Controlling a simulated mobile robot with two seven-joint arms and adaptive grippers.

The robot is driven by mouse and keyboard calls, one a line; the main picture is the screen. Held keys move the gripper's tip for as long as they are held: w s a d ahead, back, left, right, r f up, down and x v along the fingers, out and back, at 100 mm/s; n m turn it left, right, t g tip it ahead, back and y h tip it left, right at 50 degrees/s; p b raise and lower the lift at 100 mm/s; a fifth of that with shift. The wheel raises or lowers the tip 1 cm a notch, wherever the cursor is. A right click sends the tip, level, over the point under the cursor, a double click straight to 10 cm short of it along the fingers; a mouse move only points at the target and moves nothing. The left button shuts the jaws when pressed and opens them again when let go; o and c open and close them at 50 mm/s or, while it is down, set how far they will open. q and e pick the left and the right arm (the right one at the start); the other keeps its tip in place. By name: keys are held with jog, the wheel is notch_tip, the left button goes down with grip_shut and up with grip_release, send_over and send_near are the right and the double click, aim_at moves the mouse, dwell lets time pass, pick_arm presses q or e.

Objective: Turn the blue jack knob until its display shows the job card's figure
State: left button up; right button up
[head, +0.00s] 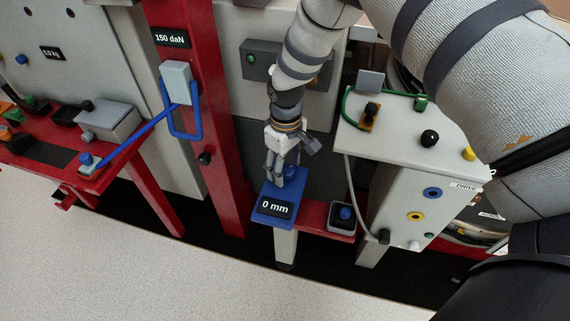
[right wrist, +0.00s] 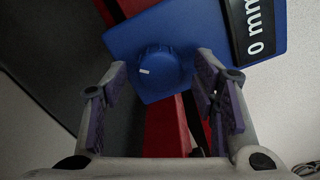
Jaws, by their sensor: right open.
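The blue jack (head: 262,212) stands on a red beam, and its display (head: 277,207) reads 0 mm. Its round blue knob (head: 291,172) is partly hidden by my right gripper (head: 279,178) in the head view. In the right wrist view the knob (right wrist: 158,72) has a white mark on its face. My right gripper (right wrist: 160,85) is open, with its two padded fingers on either side below the knob and a gap to each side. The display (right wrist: 258,22) shows at the top right there. No job card can be made out. My left gripper is not in view.
A grey box labelled DRIVE (head: 412,190) stands right of the jack. A small dark box with a blue button (head: 345,213) sits on the red beam. A red post (head: 205,110) with a 150 daN display (head: 170,38) stands left. A red bench (head: 85,150) is farther left.

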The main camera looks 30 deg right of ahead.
jog(key=shift+c, duration=0.6)
jog(key=c, duration=1)
jog(key=shift+c, duration=0.2)
jog(key=shift+m, duration=0.3)
jog(key=m, duration=0.3)
jog(key=shift+d, duration=0.1)
jog(key=m, duration=0.8)
jog(key=shift+s+d+m, duration=0.1)
jog(key=shift+m, duration=2.1)
